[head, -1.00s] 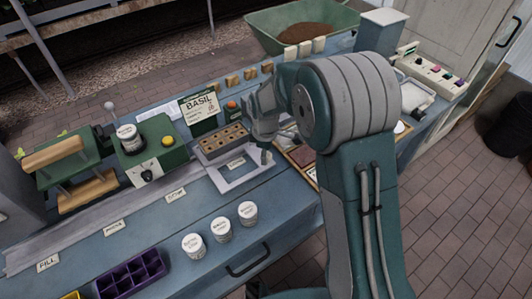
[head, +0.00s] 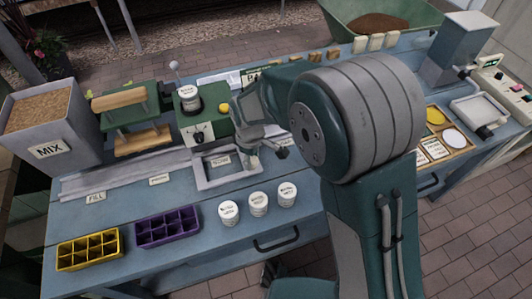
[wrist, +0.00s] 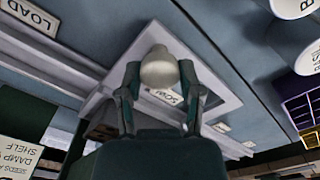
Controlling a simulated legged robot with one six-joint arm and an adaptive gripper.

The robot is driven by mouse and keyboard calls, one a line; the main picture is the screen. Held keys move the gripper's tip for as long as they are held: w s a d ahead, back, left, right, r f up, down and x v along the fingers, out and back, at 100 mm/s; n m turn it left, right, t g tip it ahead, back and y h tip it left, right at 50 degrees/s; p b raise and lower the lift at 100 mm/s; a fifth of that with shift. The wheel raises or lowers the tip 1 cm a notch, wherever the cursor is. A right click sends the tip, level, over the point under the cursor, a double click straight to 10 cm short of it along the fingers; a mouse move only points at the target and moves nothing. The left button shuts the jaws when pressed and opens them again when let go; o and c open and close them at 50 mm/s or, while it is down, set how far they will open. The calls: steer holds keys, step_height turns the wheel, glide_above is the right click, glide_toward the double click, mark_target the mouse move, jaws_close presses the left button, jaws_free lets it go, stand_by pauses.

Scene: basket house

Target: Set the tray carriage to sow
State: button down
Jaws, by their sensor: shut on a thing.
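The tray carriage (head: 205,183) is a pale grey square frame on the rail along the bench. It looks empty, and a label (head: 221,161) shows inside it. In the wrist view the carriage (wrist: 218,104) surrounds a label reading SOW (wrist: 165,95). The LOAD label (wrist: 29,17) lies outside the frame, to the left there. My gripper (wrist: 158,75) is shut on the carriage's pale rounded knob (wrist: 158,66), with a finger on each side. In the head view my gripper (head: 250,150) is over the carriage's right side and hides the knob.
A green machine (head: 205,130) with a white jar and yellow button stands behind the carriage. FILL (head: 95,197) and PRESS labels lie to the left. Three white pots (head: 258,204), a purple tray (head: 168,227) and a yellow tray (head: 88,252) stand in front.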

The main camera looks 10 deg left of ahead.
steer(key=shift+s+a+f, duration=0.1)
steer(key=shift+s+a, duration=0.3)
steer(key=shift+c, duration=1.3)
jaws_free()
steer(key=shift+w, duration=0.1)
steer(key=shift+r, duration=0.25)
step_height(320, 180, up, 11)
steer(key=shift+r, duration=0.2)
